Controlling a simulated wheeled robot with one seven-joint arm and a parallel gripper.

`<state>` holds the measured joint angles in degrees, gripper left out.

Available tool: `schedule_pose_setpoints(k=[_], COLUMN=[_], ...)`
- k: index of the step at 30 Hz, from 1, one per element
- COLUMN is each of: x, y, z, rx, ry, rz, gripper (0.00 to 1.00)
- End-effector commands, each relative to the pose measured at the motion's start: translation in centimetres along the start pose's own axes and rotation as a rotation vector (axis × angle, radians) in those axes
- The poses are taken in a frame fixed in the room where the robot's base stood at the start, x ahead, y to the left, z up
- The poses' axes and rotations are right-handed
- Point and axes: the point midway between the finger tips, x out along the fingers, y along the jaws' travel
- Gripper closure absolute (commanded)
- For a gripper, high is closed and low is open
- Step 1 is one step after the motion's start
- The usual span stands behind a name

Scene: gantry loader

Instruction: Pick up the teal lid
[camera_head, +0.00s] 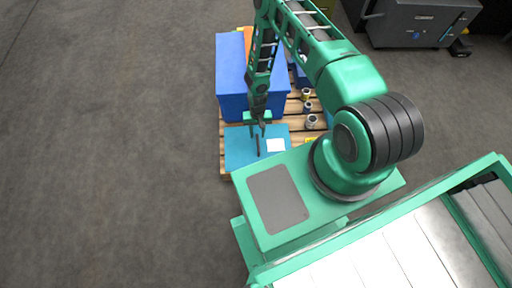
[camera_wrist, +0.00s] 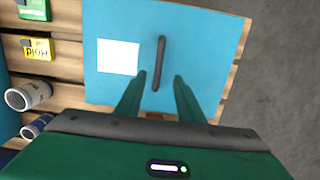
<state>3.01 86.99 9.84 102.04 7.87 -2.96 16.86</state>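The teal lid (camera_head: 238,150) lies flat on the wooden pallet, at its near end in the head view. In the wrist view the lid (camera_wrist: 205,45) fills the upper middle, with a white label (camera_wrist: 118,56) and a dark bar handle (camera_wrist: 159,62). My gripper (camera_head: 259,130) is above the lid. In the wrist view the two green fingers of my gripper (camera_wrist: 160,78) are apart, one on each side of the handle's lower end. Nothing is between them except the handle in line of sight; whether they are at handle height I cannot tell.
The wooden pallet (camera_head: 223,128) also carries a blue box (camera_head: 230,75) behind the lid and several cans (camera_head: 312,122). Green and yellow packs (camera_wrist: 38,48) and a can (camera_wrist: 28,95) are left of the lid in the wrist view. Grey floor is clear to the left.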

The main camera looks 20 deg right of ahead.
Motion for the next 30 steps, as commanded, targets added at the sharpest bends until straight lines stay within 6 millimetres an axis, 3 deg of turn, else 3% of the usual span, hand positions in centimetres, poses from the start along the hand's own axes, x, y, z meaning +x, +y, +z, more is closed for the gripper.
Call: schedule_pose_setpoints(k=[6, 14, 24, 30], x=[3.2, 4.8, 8.9, 9.7], y=[0.1, 0.1, 0.3, 0.3], z=[0.0, 0.0, -0.1, -0.2], rx=[0.000, 0.000, 0.001, 0.000], ry=[-0.001, 0.000, 0.000, 0.000], rz=[0.001, 0.001, 0.001, 0.001], gripper=[0.66, 0.66, 0.66, 0.66])
